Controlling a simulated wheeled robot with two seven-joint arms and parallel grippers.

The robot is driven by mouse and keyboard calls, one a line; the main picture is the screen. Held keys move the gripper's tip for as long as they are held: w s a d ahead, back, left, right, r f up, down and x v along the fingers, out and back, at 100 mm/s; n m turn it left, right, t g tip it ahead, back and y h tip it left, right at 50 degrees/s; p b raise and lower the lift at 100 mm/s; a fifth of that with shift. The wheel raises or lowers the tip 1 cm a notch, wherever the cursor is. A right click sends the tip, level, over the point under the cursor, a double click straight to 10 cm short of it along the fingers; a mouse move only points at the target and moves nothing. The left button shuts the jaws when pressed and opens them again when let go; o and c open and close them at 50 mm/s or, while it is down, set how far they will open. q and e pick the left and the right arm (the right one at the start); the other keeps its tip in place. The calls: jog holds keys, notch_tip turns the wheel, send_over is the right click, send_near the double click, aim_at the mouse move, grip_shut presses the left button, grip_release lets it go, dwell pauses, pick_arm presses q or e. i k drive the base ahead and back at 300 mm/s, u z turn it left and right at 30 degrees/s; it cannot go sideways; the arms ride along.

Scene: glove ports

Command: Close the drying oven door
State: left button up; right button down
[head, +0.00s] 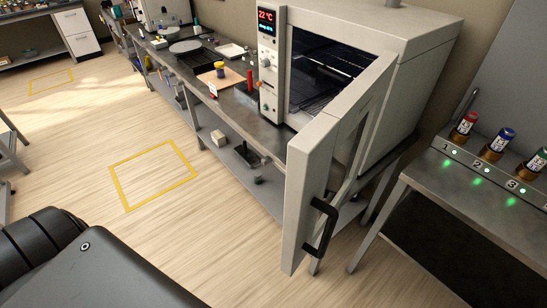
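The drying oven (420,28) is a grey box on a metal bench at the upper right, with a display reading 22 °C on its front panel (268,80). Its door (309,199) stands wide open, swung out toward me from the right side of the opening. A black handle (320,227) is on the door's outer face near its free edge. Wire racks (325,75) show inside the dark chamber. Neither of my grippers shows in the head view.
A metal bench (453,187) with several numbered, capped bottles stands at the right. The oven's bench (232,102) carries trays and small items to the left. The wooden floor (215,230) left of the door is clear, with a yellow outlined rectangle (154,174).

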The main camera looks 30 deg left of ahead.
aim_at(325, 158)
jog(key=u, duration=0.25)
jog(key=i, duration=0.5)
jog(key=u, duration=1.2)
jog(key=k, duration=0.8)
jog(key=z, duration=0.85)
